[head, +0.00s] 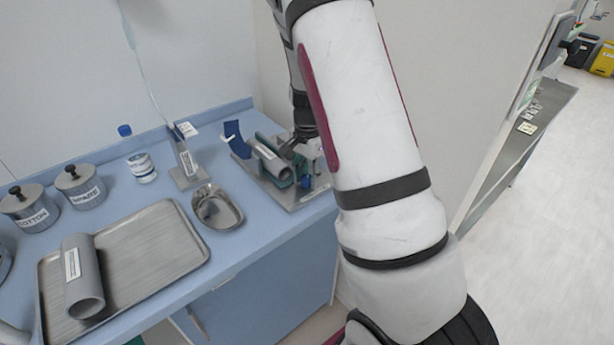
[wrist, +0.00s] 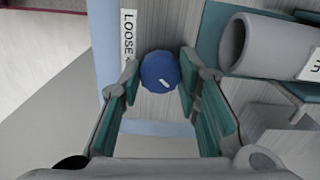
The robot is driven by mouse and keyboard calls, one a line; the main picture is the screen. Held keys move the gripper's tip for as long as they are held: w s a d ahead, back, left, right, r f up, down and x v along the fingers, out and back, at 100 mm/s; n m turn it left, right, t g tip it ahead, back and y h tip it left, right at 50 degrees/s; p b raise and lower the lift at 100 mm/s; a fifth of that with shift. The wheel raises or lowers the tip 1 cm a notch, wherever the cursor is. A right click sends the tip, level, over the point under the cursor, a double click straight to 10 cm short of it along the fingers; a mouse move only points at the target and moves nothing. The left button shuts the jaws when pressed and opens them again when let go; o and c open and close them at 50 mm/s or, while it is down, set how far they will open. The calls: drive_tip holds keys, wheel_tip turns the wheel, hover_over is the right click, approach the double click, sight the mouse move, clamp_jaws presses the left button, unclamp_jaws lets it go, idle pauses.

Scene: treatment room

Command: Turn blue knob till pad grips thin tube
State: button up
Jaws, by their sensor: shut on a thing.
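The blue knob (wrist: 160,72) is round with a short white mark, and sits between the two fingertips of my gripper (wrist: 161,75), which is shut on it. A label reading "LOOSE" lies beside the knob. A grey tube (wrist: 268,46) with a white label lies right of the knob, its open end toward it. Teal pad surfaces (wrist: 213,32) flank the tube; I cannot tell whether the pad presses on it. In the head view the tube (head: 269,160) lies in the metal clamp fixture (head: 258,184), and my arm partly hides my gripper.
A metal tray (head: 150,252) holds a wider grey tube (head: 80,280). A kidney dish (head: 218,205), a labelled stand (head: 187,165), a white roll (head: 142,168) and lidded steel jars (head: 80,186) share the blue counter (head: 240,240). The wall stands close behind.

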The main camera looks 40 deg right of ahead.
sight(308, 178)
drive_tip(key=m, duration=0.4)
drive_tip(key=shift+m, duration=2.3)
drive_tip(key=o, duration=1.1)
drive_tip(key=shift+o, duration=0.2)
wheel_tip(308, 178, up, 12)
